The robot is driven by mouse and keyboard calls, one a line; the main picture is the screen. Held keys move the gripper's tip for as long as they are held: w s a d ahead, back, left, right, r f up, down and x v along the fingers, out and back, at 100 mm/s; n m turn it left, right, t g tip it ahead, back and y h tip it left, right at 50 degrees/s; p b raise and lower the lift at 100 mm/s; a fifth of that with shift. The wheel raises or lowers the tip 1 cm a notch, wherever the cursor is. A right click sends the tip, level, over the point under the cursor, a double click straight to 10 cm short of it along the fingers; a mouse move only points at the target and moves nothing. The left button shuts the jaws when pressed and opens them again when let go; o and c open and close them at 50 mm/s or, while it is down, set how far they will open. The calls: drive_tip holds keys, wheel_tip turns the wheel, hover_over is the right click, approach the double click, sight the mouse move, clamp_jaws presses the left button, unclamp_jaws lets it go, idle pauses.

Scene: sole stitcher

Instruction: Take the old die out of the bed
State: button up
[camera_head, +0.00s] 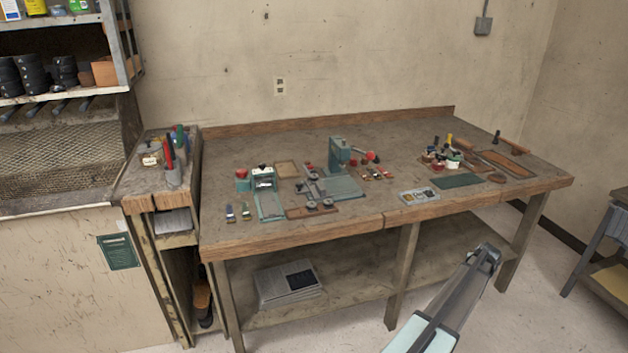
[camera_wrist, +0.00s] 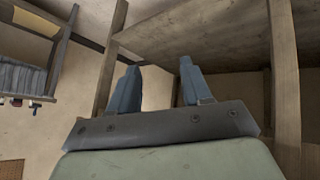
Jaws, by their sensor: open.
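A teal bench press (camera_head: 341,157) with a red-knobbed lever stands mid-table on a flat teal base (camera_head: 347,188). A smaller teal machine (camera_head: 264,180) with a white-topped head and a flat teal base stands to its left. Small grey metal parts (camera_head: 317,190) sit between them. I cannot tell which part is the old die or which base is the bed; the details are too small. My gripper (camera_head: 488,250) is low in front of the table, well away from both machines. In the wrist view my gripper (camera_wrist: 158,70) has its two fingers apart with nothing between them.
The wooden workbench (camera_head: 300,237) has a raised back edge and a lower shelf holding papers (camera_head: 287,283). In the wrist view its underside (camera_wrist: 200,35) and legs are close ahead. Jars and tools (camera_head: 443,155) crowd the right; a grey tray (camera_head: 419,196) lies near the front.

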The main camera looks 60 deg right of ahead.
drive_tip(key=s+d+r+m+g, duration=0.1)
drive_tip(key=s+d+r, duration=0.3)
drive_tip(key=s+r, duration=0.5)
drive_tip(key=w+d+r, duration=0.2)
drive_tip(key=w+r, duration=0.3)
drive_tip(key=w, duration=0.3)
drive_tip(key=w+d+r, duration=0.2)
drive_tip(key=w+r, duration=0.4)
drive_tip(key=w, duration=0.2)
wheel_tip(320, 180, up, 21)
drive_tip(key=m+y, duration=0.3)
drive_tip(key=m, duration=0.2)
hover_over(314, 175)
drive_tip(key=s+a, duration=0.2)
drive_tip(key=s, duration=0.3)
drive_tip(key=w+a+f+m+y, duration=0.1)
drive_tip(key=w+a+f+m, duration=0.1)
drive_tip(key=w+a+f, duration=0.35)
drive_tip(key=x, duration=0.4)
drive_tip(key=d+x, duration=0.1)
drive_tip(key=x, duration=0.4)
drive_tip(key=w+x, duration=0.1)
drive_tip(key=x, duration=0.4)
drive_tip(key=shift+d+r, duration=0.25)
drive_tip(key=shift+d, duration=0.15)
